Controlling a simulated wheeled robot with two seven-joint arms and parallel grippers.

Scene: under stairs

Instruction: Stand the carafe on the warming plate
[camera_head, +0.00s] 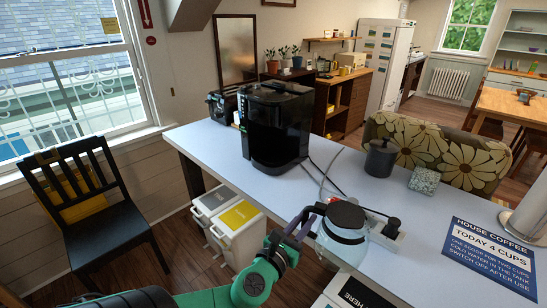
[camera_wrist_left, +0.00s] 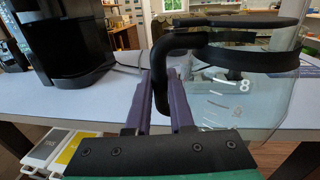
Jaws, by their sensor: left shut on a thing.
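The carafe (camera_head: 343,246) is clear glass with a black lid and black handle, upright at the table's front edge. Whether its base touches the table is unclear. My left gripper (camera_head: 308,220) is shut on its handle; in the left wrist view the purple fingers (camera_wrist_left: 165,105) flank the handle, with the carafe glass (camera_wrist_left: 245,100) to the right. The black coffee maker (camera_head: 280,115) stands further back and left on the table; it also shows in the left wrist view (camera_wrist_left: 60,40). Its warming plate cannot be made out clearly. My right gripper is not in view.
A power strip (camera_head: 386,235) with a plug lies just right of the carafe. A dark canister (camera_head: 380,158), a speckled block (camera_head: 424,180) and a blue sign (camera_head: 488,255) are further right. Cables cross the table behind. Bins (camera_head: 235,225) stand below the left edge.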

